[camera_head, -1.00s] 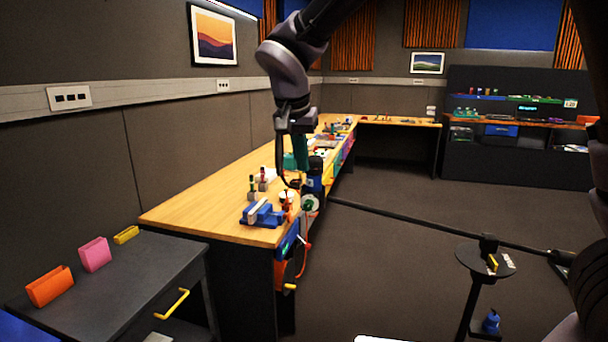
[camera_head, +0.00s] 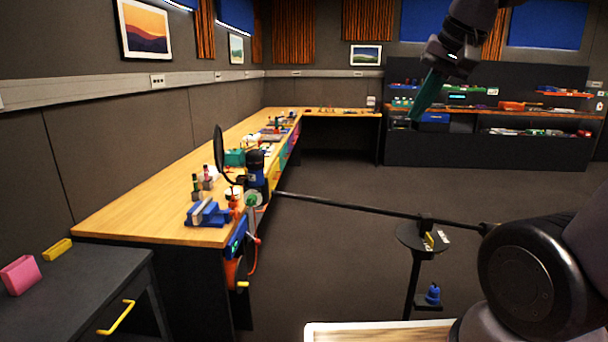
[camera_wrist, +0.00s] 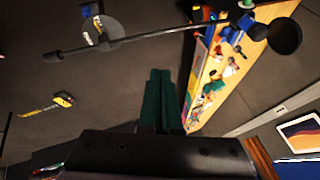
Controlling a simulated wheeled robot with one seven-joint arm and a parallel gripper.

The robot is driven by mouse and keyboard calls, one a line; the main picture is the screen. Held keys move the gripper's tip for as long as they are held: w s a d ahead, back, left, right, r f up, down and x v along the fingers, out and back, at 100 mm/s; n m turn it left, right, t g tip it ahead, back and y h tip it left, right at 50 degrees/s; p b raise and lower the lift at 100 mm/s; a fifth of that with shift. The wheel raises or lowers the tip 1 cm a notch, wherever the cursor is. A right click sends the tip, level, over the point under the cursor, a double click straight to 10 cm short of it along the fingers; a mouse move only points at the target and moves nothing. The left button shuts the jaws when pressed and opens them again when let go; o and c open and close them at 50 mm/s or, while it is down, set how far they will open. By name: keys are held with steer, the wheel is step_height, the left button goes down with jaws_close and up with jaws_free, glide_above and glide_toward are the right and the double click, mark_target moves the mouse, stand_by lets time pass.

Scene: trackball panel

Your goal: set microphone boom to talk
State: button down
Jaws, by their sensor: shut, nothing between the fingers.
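The microphone boom (camera_head: 350,206) is a long thin black rod, running from the bench edge at left to a round-topped stand (camera_head: 408,237) at right. At its left end are a blue and black microphone (camera_head: 255,168) and a dark round disc (camera_head: 218,152). A small yellow piece (camera_head: 430,241) sits on the stand's plate. The wrist view also shows the boom (camera_wrist: 150,37), the disc (camera_wrist: 285,36) and the stand plate (camera_wrist: 103,32). My gripper (camera_head: 417,112), with green fingers, is raised above the floor, apart from the boom. Its fingers (camera_wrist: 159,73) are together and empty.
A long wooden bench (camera_head: 140,215) carries a blue vise (camera_head: 207,214) and several small tools. A dark cabinet (camera_head: 75,290) with a yellow handle stands at front left. Shelving (camera_head: 480,150) lines the far wall. The floor between the boom and the shelving is open.

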steer(key=s+d+t, duration=0.1)
steer(key=s+d, duration=0.2)
steer(key=s, duration=0.1)
steer(key=w+a+f+n+g, duration=0.1)
steer(key=w+a, duration=0.2)
steer(key=a, duration=0.3)
steer(key=w+a+f+g+h, duration=0.1)
steer(key=w+a, duration=0.2)
steer(key=a, duration=0.3)
steer(key=w+a+f+n+g, duration=0.1)
steer(key=w+a+f, duration=0.15)
steer(key=a, duration=0.35)
steer(key=s+a+f+n+h, duration=0.1)
steer(key=s+a+f, duration=0.15)
steer(key=a, duration=0.65)
steer(key=s+a+f+n, duration=0.1)
steer(key=a+f, duration=0.2)
steer(key=a, duration=0.7)
glide_toward(253, 195)
step_height(253, 195, down, 6)
steer(key=s, duration=0.3)
steer(key=w, duration=0.3)
steer(key=shift+w+t, duration=0.3)
steer(key=shift+w, duration=0.05)
steer(key=shift+w+a, duration=0.1)
steer(key=shift+w, duration=0.35)
